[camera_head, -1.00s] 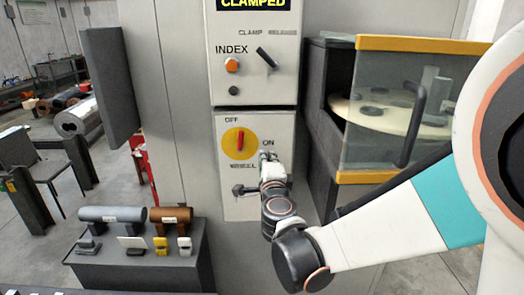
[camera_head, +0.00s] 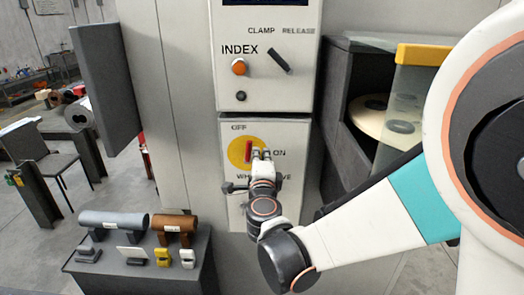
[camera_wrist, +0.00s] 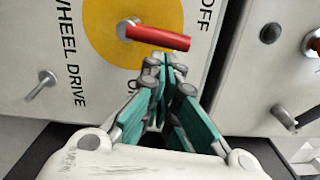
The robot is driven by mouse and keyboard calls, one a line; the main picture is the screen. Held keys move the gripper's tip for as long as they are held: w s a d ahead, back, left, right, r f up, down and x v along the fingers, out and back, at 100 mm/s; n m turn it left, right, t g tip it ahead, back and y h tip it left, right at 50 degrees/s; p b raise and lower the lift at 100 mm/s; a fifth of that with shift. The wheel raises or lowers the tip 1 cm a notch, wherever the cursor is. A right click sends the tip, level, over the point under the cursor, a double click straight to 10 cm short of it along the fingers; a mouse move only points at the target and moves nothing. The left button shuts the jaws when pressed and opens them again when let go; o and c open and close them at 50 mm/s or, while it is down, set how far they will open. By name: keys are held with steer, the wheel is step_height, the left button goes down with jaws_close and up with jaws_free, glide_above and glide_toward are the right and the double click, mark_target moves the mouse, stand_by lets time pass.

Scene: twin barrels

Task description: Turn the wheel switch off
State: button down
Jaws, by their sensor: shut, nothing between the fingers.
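The wheel switch is a yellow disc (camera_head: 236,158) with a red handle (camera_head: 249,148) on the lower panel. The handle stands about upright in the head view. The OFF label is up and left of it, and ON is to the right. My gripper (camera_head: 261,155) is shut and empty at the disc's right side, on the ON side of the handle. In the wrist view the red handle (camera_wrist: 160,38) lies just beyond the fingertips (camera_wrist: 164,62), over the yellow disc (camera_wrist: 100,32). I cannot tell if they touch. My gripper partly hides the WHEEL DRIVE label.
Above is the index panel with an orange button (camera_head: 239,67) and a black clamp lever (camera_head: 280,61). A metal peg (camera_wrist: 40,86) juts from the switch panel. A glass-fronted cabinet (camera_head: 400,115) stands to the right. A dark stand (camera_head: 140,268) with rollers is at lower left.

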steer(key=shift+w+a+r+b, duration=0.15)
steer(key=shift+a+r+b, duration=0.15)
steer(key=shift+a+b, duration=0.15)
steer(key=shift+a, duration=0.1)
